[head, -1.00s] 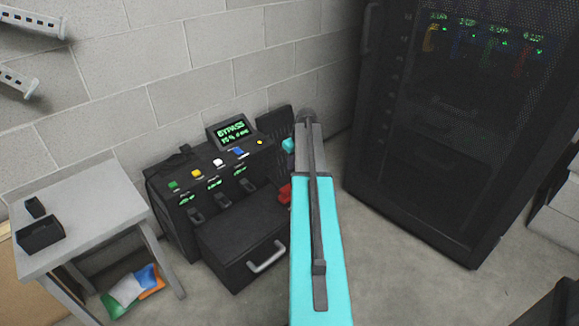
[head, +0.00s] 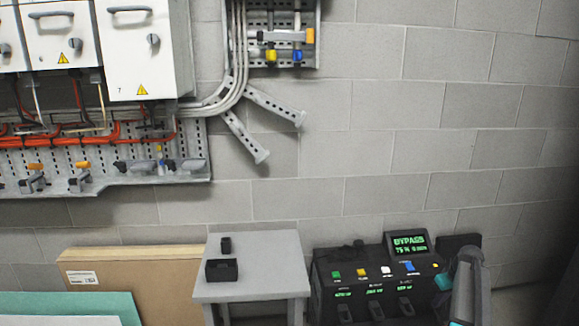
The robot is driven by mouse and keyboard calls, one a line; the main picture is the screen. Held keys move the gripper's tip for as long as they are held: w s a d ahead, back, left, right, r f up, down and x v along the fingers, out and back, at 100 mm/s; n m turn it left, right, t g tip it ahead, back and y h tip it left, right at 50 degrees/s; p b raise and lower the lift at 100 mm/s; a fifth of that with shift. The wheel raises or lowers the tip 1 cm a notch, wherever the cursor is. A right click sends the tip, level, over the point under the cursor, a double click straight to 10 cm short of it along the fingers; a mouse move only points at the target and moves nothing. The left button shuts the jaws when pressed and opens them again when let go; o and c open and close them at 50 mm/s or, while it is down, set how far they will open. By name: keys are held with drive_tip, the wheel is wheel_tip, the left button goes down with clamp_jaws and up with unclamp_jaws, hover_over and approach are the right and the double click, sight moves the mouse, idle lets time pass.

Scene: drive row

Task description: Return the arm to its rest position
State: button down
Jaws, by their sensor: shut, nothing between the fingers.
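Part of my arm (head: 468,285) shows at the lower right of the head view, with a grey rounded joint and some turquoise. It stands in front of the right end of a black console, and I cannot tell whether it touches it. My gripper's fingers do not show. The arm's lower part is cut off by the bottom edge of the picture.
The black console (head: 325,271) has coloured buttons and a screen reading BYPASS. A grey table (head: 255,285) beside it bears a small black box (head: 221,270). White cabinets (head: 145,55) and a perforated rail (head: 100,180) hang on the block wall. Boards lean at lower left.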

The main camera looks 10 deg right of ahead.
drive_tip(key=a+f+n+g+y+p, duration=0.1)
drive_tip(key=a+f+p, duration=0.2)
drive_tip(key=a, duration=0.7)
drive_tip(key=a+f+n+g+p, duration=0.1)
drive_tip(key=a+f+p, duration=0.2)
drive_tip(key=a, duration=0.7)
drive_tip(key=s+a+f+n+g+p, duration=0.1)
drive_tip(key=s+a+f+p, duration=0.2)
drive_tip(key=a, duration=0.5)
drive_tip(key=s+a+f+n+g+p, duration=0.1)
drive_tip(key=s+a+f+g+p, duration=0.1)
drive_tip(key=s+a, duration=0.45)
drive_tip(key=s+a+f+g+p, duration=0.15)
drive_tip(key=s+a+p, duration=0.35)
drive_tip(key=s+a, duration=0.7)
drive_tip(key=s+a+r+m+g+h+p, duration=0.1)
drive_tip(key=s+m, duration=0.3)
drive_tip(key=s, duration=1.1)
drive_tip(key=shift+a+r+g+h+p, duration=0.3)
drive_tip(key=shift+a+r+g+p, duration=0.15)
drive_tip(key=shift+r+p, duration=0.2)
drive_tip(key=shift+s+f, duration=0.1)
